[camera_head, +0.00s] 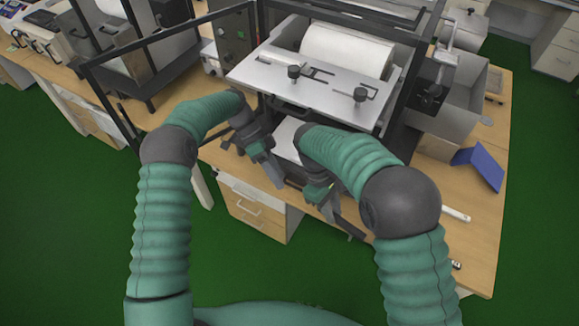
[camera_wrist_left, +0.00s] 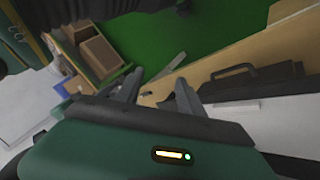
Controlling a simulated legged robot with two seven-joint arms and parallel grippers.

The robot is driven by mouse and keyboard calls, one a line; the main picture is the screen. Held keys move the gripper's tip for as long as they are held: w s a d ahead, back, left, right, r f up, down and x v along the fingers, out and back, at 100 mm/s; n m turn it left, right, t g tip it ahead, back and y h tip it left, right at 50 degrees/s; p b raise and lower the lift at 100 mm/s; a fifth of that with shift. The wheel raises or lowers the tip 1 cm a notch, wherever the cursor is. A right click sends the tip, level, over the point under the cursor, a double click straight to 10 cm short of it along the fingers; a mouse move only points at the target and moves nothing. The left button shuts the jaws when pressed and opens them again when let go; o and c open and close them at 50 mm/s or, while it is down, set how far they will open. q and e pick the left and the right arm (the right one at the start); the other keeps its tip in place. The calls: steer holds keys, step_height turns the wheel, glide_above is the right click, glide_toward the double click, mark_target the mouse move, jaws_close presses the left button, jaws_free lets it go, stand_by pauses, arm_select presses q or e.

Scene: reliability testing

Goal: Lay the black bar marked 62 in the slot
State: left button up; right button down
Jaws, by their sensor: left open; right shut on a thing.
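My right gripper (camera_head: 328,208) is low in front of the machine at the bench's front edge. It is shut on a dark bar (camera_head: 351,231), whose end sticks out toward the lower right; no number can be read on it. My left gripper (camera_head: 275,178) is to its left, open and empty, pointing down near the bench edge. Its two fingers are apart in the left wrist view (camera_wrist_left: 157,92). The machine's metal plate (camera_head: 270,75) has dark slot-like cutouts (camera_head: 318,73) and two black knobs. I cannot tell which slot belongs to the bar.
A white roll (camera_head: 346,50) lies behind the plate inside a black frame. A blue folded panel (camera_head: 484,166) and a white-handled tool (camera_head: 455,214) lie on the bench at right. Drawers (camera_head: 255,208) are below the bench. A black handle (camera_wrist_left: 248,73) is close to the left gripper.

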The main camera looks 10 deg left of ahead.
steer(key=shift+w, duration=0.1)
arm_select(q)
steer(key=d+r+m+g+h, duration=0.3)
steer(key=d+r+m+h, duration=0.1)
steer(key=m, duration=0.6)
arm_select(e)
steer(key=shift+d, duration=0.1)
arm_select(q)
steer(key=x, duration=1.1)
steer(key=shift+d, duration=0.25)
jaws_close()
arm_select(e)
steer(key=c, duration=1.2)
jaws_free()
steer(key=shift+c, duration=0.2)
